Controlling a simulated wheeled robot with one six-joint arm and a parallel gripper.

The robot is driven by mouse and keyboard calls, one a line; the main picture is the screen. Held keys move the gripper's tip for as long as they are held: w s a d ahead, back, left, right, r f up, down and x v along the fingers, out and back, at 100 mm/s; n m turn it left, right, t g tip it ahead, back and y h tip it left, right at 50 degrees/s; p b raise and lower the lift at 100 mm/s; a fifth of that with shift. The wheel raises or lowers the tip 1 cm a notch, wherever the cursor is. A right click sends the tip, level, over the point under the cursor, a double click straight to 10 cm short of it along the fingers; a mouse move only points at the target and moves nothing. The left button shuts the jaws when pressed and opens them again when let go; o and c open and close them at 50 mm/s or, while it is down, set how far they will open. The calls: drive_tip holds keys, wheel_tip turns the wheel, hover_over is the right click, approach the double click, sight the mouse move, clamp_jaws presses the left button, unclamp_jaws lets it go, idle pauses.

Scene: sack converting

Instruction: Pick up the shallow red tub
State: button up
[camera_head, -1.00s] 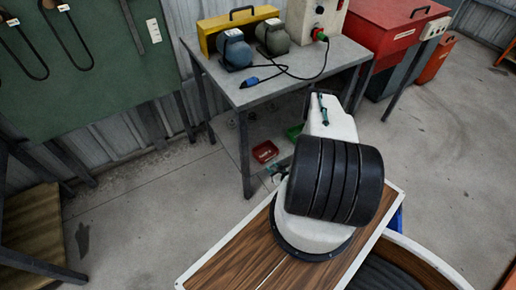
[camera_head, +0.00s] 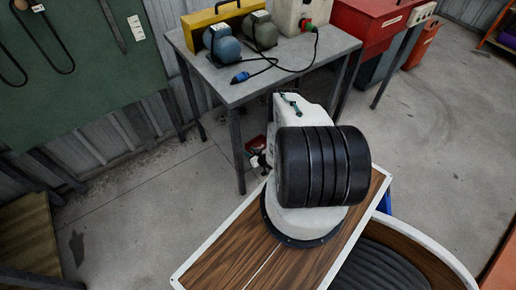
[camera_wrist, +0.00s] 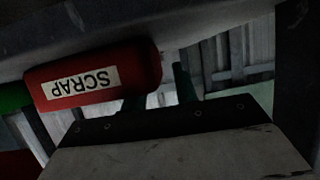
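The shallow red tub (camera_head: 256,144) sits on the low shelf under the grey workbench, partly hidden by my gripper and arm. In the wrist view the red tub (camera_wrist: 130,75) shows large, with a white SCRAP label that reads upside down. My gripper (camera_head: 260,162) is right at the tub's near side in the head view. In the wrist view the two dark green fingers of my gripper (camera_wrist: 160,92) stand apart near the tub's right end. One finger is partly hidden behind the tub, the other is to its right. I cannot tell whether either touches it.
The workbench (camera_head: 233,92) carries motors, a yellow case and a cable above the shelf; its leg (camera_head: 237,150) stands just left of the tub. A green thing (camera_wrist: 14,97) lies beside the tub in the wrist view. Open floor (camera_head: 150,200) lies to the left.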

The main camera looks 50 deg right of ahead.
drive_tip(key=shift+x, duration=0.85)
drive_tip(key=shift+d, duration=0.1)
clamp_jaws()
drive_tip(key=shift+r, duration=0.1)
